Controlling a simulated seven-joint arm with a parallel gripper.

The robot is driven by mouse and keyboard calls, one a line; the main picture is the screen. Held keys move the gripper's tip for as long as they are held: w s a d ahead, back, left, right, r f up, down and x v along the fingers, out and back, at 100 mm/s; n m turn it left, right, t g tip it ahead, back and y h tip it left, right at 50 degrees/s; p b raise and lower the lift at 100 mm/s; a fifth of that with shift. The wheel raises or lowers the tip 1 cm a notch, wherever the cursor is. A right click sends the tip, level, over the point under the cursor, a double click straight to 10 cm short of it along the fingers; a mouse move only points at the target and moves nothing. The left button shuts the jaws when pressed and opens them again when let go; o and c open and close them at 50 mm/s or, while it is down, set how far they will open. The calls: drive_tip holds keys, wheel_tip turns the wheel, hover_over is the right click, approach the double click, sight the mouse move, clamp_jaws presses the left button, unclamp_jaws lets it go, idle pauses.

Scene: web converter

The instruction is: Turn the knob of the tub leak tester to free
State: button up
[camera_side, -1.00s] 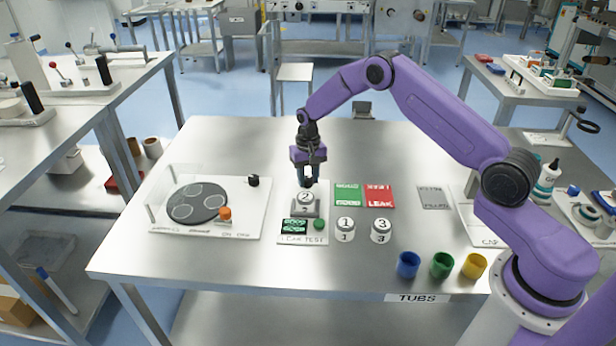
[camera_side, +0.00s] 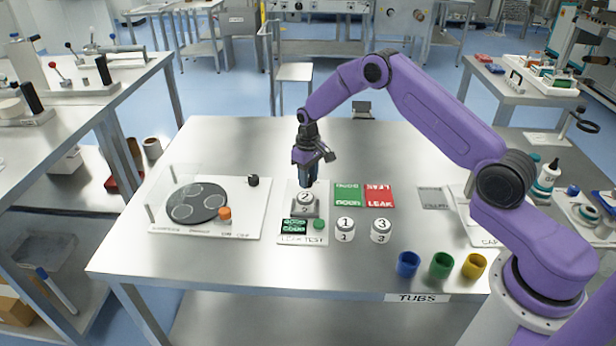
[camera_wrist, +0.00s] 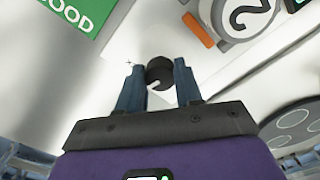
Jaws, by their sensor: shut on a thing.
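The leak tester (camera_side: 290,240) is a pale plate near the middle of the table. Tub 2 (camera_side: 304,198) sits upright in its holder, and its lid also shows in the wrist view (camera_wrist: 243,15). The tester's display (camera_side: 295,226) is lit green and a green button (camera_side: 319,225) is beside it. My gripper (camera_side: 306,184) points down just behind tub 2. In the wrist view, the round black knob (camera_wrist: 160,72) with a white mark is between my two blue fingers (camera_wrist: 159,66), which are shut on it. The knob is hidden in the side view.
Green GOOD (camera_side: 348,195) and red LEAK (camera_side: 379,196) pads lie right of the tester. Tubs 1 (camera_side: 345,230) and 3 (camera_side: 380,231) stand in front of them. A board with a dark disc (camera_side: 240,195) lies left. Blue, green and yellow cups stand at the front right.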

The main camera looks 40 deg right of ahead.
drive_tip(key=n, duration=0.5)
drive_tip(key=shift+n, duration=0.3)
drive_tip(key=shift+w+d+n, duration=0.1)
drive_tip(key=shift+n, duration=2.2)
drive_tip(key=o, duration=1)
drive_tip(key=shift+o, duration=0.2)
drive_tip(key=shift+r, duration=0.1)
wheel_tip(320, 180, up, 17)
drive_tip(key=shift+r, duration=0.2)
